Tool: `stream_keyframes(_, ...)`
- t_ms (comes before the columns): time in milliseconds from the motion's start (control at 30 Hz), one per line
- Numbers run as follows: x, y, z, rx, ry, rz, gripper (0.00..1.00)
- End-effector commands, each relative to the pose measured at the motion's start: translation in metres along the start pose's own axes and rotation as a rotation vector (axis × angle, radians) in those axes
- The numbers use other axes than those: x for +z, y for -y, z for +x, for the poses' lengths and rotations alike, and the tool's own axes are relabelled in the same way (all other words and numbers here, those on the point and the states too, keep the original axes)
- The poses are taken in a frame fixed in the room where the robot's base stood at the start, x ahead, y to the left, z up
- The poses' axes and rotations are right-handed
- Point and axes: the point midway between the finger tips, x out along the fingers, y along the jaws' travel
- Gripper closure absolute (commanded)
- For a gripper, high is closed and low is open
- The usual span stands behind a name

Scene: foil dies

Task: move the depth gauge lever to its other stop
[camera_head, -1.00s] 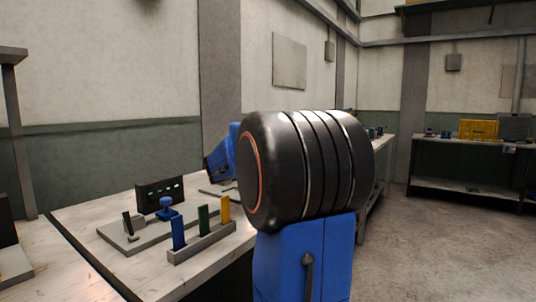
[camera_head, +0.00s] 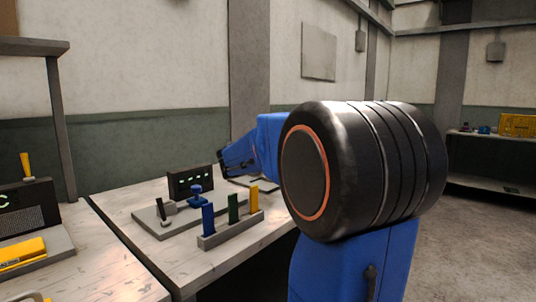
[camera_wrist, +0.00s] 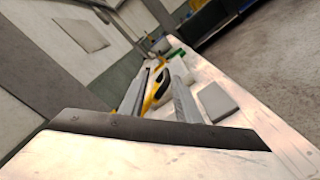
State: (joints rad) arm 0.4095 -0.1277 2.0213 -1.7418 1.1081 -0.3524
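On the bench in the head view, a grey base plate (camera_head: 180,219) carries a small black upright lever (camera_head: 160,214) with a pale foot, a blue knob (camera_head: 196,194) and a dark panel with green lights (camera_head: 190,182). Which of these is the depth gauge lever is not certain; the black one looks most like a lever. My gripper (camera_head: 226,165) is at the end of my blue arm, behind and right of the panel, seen small and dark. It appears apart from the lever. I see nothing held.
A grey rack (camera_head: 232,229) with blue (camera_head: 208,218), green (camera_head: 233,208) and yellow (camera_head: 254,197) upright pieces stands in front of the plate. Another bench with a dark unit (camera_head: 28,208) and yellow block (camera_head: 22,252) is at left. Floor is open at right.

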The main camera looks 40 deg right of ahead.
Motion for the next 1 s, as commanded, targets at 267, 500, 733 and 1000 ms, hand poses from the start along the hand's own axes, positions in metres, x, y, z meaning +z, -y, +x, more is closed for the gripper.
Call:
stream_keyframes(267, -0.001, -0.001, -0.045, 0.003, -0.003, 0.001, 0.71)
stream_keyframes(500, -0.001, -0.001, -0.079, 0.003, -0.003, 0.0, 0.71)
stream_keyframes(733, -0.001, -0.001, -0.103, 0.002, -0.002, -0.001, 0.71)
stream_keyframes(1000, -0.001, 0.0, -0.113, 0.0, -0.001, -0.001, 0.71)
